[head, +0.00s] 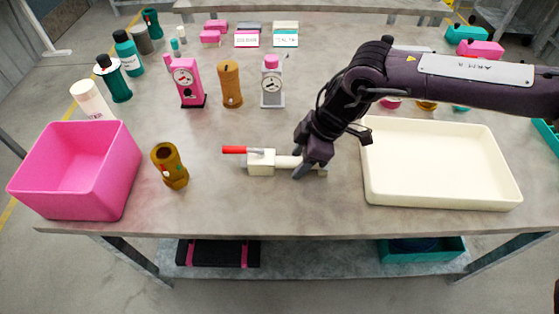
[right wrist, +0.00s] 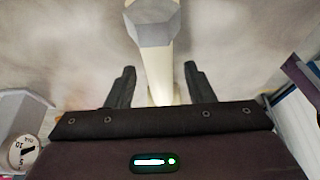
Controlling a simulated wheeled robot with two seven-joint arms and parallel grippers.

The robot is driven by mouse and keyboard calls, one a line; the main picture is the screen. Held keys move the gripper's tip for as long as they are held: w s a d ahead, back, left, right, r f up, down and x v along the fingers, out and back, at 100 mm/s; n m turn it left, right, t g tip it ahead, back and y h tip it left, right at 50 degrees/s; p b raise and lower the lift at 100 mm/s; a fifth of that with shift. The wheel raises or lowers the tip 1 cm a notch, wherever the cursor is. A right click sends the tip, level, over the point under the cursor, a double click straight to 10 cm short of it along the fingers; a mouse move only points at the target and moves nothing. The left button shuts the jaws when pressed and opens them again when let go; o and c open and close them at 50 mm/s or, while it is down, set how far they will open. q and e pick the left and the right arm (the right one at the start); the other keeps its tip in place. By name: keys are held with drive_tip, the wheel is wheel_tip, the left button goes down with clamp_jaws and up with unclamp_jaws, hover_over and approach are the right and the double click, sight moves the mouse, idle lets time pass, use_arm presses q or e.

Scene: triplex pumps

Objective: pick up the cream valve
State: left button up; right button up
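The cream valve (head: 262,163) lies on the grey table near its front middle, with a red lever handle (head: 234,150) on its left end and a cream pipe stem pointing right. My right gripper (head: 303,172) is at the stem, reaching down from the right. In the right wrist view, the two dark fingers (right wrist: 158,88) stand apart, one on each side of the cream valve's stem (right wrist: 158,62), with a gap on both sides. Whether the fingers reach down around the stem is hard to tell. My left gripper is not in view.
A cream tray (head: 440,201) stands right of the valve, and a pink bin (head: 73,200) stands at the left. A brown-gold part (head: 170,166) stands between bin and valve. Pink (head: 186,82), brown (head: 230,84) and grey (head: 272,82) pumps stand behind. Table around the valve is clear.

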sight(300, 159)
clamp_jaws()
drive_tip(key=shift+r, duration=0.1)
wheel_tip(300, 159, up, 10)
drive_tip(key=shift+r, duration=0.2)
idle(0.5)
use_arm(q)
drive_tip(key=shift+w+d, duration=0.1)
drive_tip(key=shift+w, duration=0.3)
use_arm(e)
drive_tip(key=shift+f, duration=0.4)
use_arm(q)
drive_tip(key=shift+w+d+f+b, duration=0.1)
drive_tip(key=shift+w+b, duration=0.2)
drive_tip(key=shift+b, duration=0.1)
use_arm(e)
drive_tip(key=shift+f, duration=0.3)
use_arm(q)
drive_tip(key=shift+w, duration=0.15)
use_arm(e)
drive_tip(key=shift+f, duration=0.2)
